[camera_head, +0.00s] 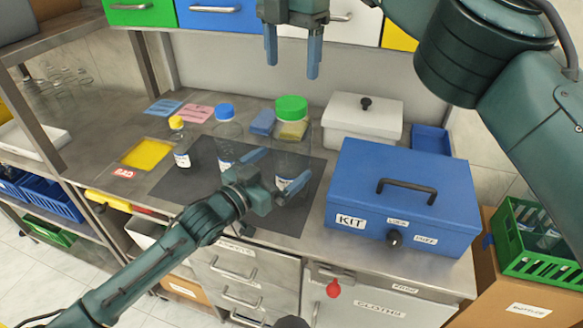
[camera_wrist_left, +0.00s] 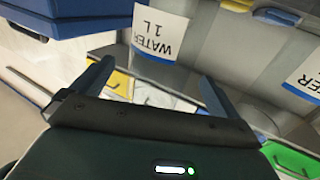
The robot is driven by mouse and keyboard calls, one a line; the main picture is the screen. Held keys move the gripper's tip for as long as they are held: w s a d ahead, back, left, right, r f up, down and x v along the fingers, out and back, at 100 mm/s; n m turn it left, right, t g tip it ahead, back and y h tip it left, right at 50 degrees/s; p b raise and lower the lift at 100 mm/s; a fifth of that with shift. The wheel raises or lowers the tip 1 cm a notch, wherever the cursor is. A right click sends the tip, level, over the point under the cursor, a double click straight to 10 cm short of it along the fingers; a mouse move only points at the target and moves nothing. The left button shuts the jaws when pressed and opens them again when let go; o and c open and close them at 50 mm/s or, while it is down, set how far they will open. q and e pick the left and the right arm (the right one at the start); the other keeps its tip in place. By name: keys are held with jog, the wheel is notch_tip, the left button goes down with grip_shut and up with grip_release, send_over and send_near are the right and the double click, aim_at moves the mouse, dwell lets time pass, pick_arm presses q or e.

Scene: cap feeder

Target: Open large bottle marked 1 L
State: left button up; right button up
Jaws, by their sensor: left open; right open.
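The large clear bottle (camera_head: 292,158) with a green cap (camera_head: 291,108) stands upright on the dark mat. Its cap is on. A label reading WATER 1 L (camera_wrist_left: 158,35) shows in the left wrist view, ahead of the gap between my left fingers. My left gripper (camera_head: 277,172) is open at the large bottle's body, below the cap, with a finger towards either side; I cannot tell whether they touch it. My right gripper (camera_head: 293,62) is open and empty, pointing down, above and behind the green cap in the picture.
A blue-capped bottle (camera_head: 226,135) and a small yellow-capped bottle (camera_head: 180,142) stand left of the large bottle. A blue KIT box (camera_head: 405,195) stands close on the right, a white lidded box (camera_head: 362,122) behind. A yellow BAD area (camera_head: 147,154) lies at left.

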aim_at(291, 102)
pick_arm(q)
jog(key=x, duration=0.4)
jog(key=shift+w+d, duration=0.25)
jog(key=shift+w, duration=0.05)
jog(key=shift+c, duration=0.6)
jog(key=c, duration=1.8)
jog(key=shift+c, duration=0.3)
pick_arm(e)
jog(key=m, duration=0.5)
jog(key=shift+m, duration=0.3)
jog(key=m, duration=0.3)
jog(key=shift+m, duration=0.4)
jog(key=m, duration=0.3)
jog(key=shift+f+m, duration=0.35)
jog(key=shift+m, duration=0.15)
notch_tip(291, 102, down, 7)
jog(key=shift+f, duration=0.15)
